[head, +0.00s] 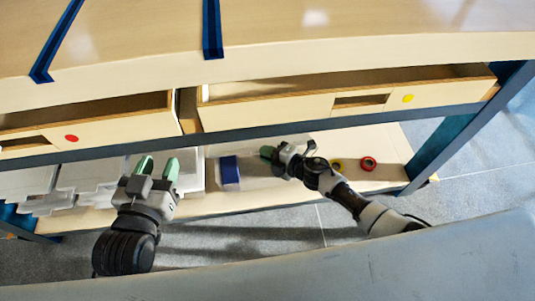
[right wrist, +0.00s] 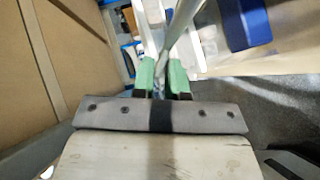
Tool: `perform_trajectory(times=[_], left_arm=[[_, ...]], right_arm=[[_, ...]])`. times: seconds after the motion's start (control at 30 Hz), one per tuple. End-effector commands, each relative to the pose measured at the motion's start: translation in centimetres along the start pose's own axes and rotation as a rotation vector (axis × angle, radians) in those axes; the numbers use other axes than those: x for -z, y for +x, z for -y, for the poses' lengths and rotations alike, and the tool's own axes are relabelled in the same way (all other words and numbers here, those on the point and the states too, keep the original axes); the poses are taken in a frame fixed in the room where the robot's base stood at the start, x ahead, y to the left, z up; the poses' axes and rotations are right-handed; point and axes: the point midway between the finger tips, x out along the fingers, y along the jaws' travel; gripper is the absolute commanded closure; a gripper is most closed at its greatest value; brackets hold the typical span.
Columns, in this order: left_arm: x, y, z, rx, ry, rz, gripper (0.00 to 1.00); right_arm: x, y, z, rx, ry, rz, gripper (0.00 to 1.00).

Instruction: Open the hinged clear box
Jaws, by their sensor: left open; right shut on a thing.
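My right gripper (head: 267,152) reaches in from the right over the low shelf, below the right drawer. In the right wrist view its green fingers (right wrist: 162,78) are shut on a thin, pale, see-through edge (right wrist: 180,52). This looks like part of the clear box, running away from the fingertips. The rest of the box is hard to make out, and I cannot tell how far its lid is raised. My left gripper (head: 158,168) is open and empty in front of the shelf, with its fingers pointing up and away.
A blue block (head: 230,170) lies on the shelf left of my right gripper. White trays (head: 85,180) fill the shelf's left. Red (head: 368,163) and yellow (head: 336,165) rings lie right. Open drawers (head: 270,108) and a blue rail (head: 300,126) hang above.

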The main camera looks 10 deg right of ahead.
Motion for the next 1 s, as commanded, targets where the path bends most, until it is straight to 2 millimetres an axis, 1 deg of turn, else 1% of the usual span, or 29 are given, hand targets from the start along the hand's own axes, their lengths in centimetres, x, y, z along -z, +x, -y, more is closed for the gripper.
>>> perform_trajectory(times=[0.03,0.47,0.5,0.6,0.87,0.97,1.0], left_arm=[[-0.05,-0.04,0.03,0.001,0.000,0.008,0.57],[-0.23,-0.06,0.06,0.002,0.000,0.020,0.57],[-0.23,-0.06,0.06,0.002,0.000,0.020,0.57],[-0.23,-0.06,0.06,0.002,0.000,0.019,0.57],[-0.21,-0.07,0.06,0.002,0.000,0.019,0.57],[-0.22,-0.09,0.07,0.002,0.000,0.029,0.57],[-0.53,-0.16,0.10,0.002,0.000,0.052,0.57]], right_arm=[[-0.01,0.11,-0.49,-0.007,-0.005,-0.001,1.00],[-0.01,0.13,-0.50,-0.007,-0.004,-0.001,1.00],[0.00,0.13,-0.49,-0.007,-0.004,-0.001,0.83],[0.00,0.11,-0.41,-0.005,-0.003,-0.001,0.69],[0.00,0.02,-0.21,-0.002,-0.001,-0.001,0.69],[-0.02,-0.32,-0.20,-0.001,-0.001,0.000,0.69],[-0.04,-0.59,-0.19,0.000,-0.001,0.000,0.69]])
